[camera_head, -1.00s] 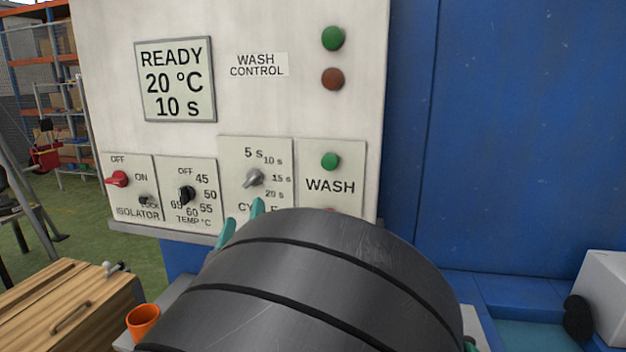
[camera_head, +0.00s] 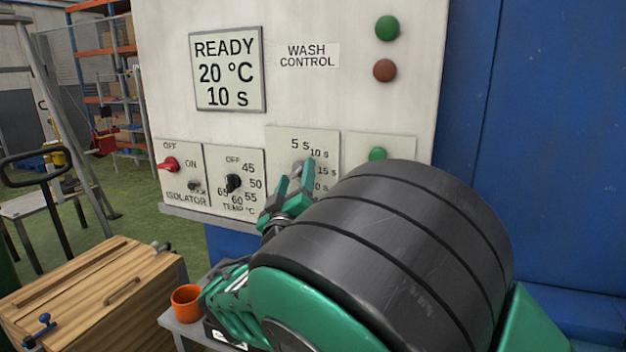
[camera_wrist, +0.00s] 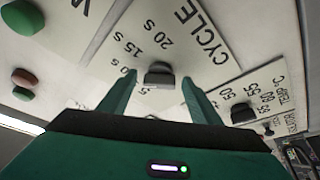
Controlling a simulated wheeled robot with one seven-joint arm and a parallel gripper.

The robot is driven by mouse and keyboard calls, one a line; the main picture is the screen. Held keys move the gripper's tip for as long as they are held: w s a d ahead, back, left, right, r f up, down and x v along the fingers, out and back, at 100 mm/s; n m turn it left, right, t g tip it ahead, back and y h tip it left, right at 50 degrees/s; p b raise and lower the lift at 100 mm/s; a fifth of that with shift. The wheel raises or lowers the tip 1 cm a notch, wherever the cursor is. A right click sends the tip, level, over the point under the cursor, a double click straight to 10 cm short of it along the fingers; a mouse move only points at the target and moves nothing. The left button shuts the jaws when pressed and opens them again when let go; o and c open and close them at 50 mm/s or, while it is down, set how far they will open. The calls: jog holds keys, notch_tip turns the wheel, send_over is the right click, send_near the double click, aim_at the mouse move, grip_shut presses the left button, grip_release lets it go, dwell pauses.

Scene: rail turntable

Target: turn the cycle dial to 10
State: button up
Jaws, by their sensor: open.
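The cycle dial panel (camera_head: 274,143) is marked 5 s, 10 s, 15 s and 20 s; my gripper hides its lower part. In the wrist view my gripper (camera_wrist: 158,79) has one finger on each side of the knob, with a visible gap on both sides. Which mark the knob points to is hard to tell. The display (camera_head: 228,72) reads READY, 20 °C, 10 s.
The temperature dial (camera_head: 233,183) and red isolator switch (camera_head: 169,164) are left of the cycle dial. An orange cup (camera_head: 187,303) and wooden chest (camera_head: 90,290) stand below left.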

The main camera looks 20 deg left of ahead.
jog(key=shift+w, duration=0.1)
jog(key=c, duration=1)
jog(key=shift+n+g+y, duration=0.3)
jog(key=shift+n+y, duration=0.2)
jog(key=shift+n, duration=0.5)
jog(key=o, duration=1)
jog(key=v, duration=1)
jog(key=shift+s, duration=0.35)
